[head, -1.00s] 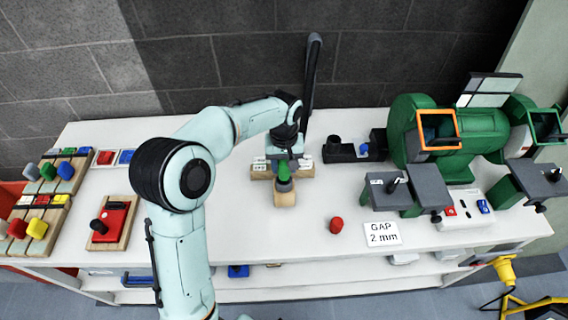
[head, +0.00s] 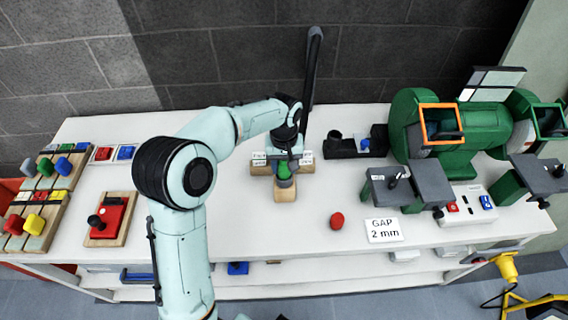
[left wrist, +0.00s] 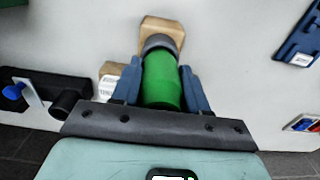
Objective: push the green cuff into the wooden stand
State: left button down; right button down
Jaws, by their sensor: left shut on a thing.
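The green cuff (left wrist: 162,80) stands between the two blue-grey fingers of my left gripper (left wrist: 160,84) in the left wrist view. The gripper is shut on it. A grey ring shows at the cuff's far end, against the wooden stand (left wrist: 160,27). In the head view, the left gripper (head: 284,160) is over the wooden stand (head: 285,193), and a bit of the green cuff (head: 284,170) shows below it. How deep the cuff sits in the stand cannot be told. My right gripper is in neither view.
A green bench grinder (head: 455,135) stands at the right of the white table (head: 190,240). A red knob (head: 337,220) and a GAP 2 mm card (head: 384,230) lie right of the stand. A black holder (head: 345,147) is behind right. Coloured block boards (head: 45,190) are at left.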

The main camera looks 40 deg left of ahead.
pick_arm(q)
jog(key=shift+f+b, duration=0.4)
jog(key=shift+f, duration=0.4)
jog(key=c, duration=0.5)
grip_release()
notch_tip(320, 180, up, 13)
jog(key=shift+r+p, duration=0.1)
jog(key=shift+p, duration=0.9)
jog(key=shift+r, duration=0.15)
